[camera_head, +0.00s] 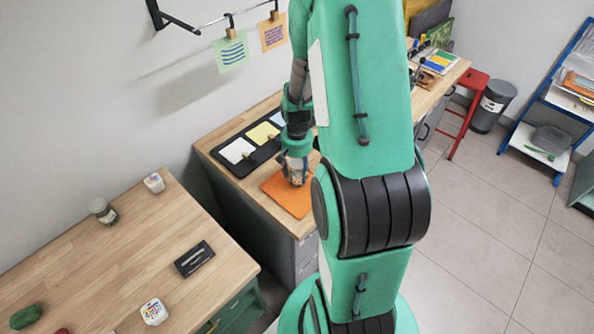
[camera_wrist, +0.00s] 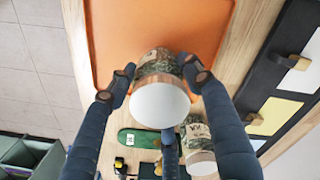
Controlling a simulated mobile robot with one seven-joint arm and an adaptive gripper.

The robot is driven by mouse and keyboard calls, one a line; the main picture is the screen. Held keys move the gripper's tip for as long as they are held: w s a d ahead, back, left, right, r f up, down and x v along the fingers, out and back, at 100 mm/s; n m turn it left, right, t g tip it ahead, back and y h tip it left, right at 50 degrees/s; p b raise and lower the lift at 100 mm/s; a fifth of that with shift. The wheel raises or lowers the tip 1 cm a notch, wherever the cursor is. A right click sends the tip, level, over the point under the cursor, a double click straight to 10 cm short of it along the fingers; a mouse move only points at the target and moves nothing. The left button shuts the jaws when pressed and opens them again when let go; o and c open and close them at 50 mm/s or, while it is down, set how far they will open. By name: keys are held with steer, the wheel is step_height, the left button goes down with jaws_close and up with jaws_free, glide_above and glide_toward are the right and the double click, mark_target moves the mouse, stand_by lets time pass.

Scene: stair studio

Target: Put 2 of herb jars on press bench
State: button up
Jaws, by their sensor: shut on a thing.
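My gripper (camera_head: 296,172) is low over the orange mat (camera_head: 287,197) on the middle wooden bench (camera_head: 221,139). In the wrist view my gripper (camera_wrist: 157,80) is shut on a herb jar (camera_wrist: 157,60) with a patterned leafy label and a pale round end. The orange mat (camera_wrist: 140,25) lies just beyond it; I cannot tell whether the jar touches it.
A black tray (camera_head: 238,168) with coloured cards lies behind the orange mat. The left bench (camera_head: 101,263) holds white tubs (camera_head: 154,183), a black case (camera_head: 194,258) and a green lump (camera_head: 25,316). A red stool (camera_head: 467,110) and a bin (camera_head: 493,106) stand beyond.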

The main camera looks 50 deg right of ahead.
steer(key=shift+f, duration=0.35)
stand_by(0.3)
steer(key=o, duration=1.6)
steer(key=shift+r, duration=6)
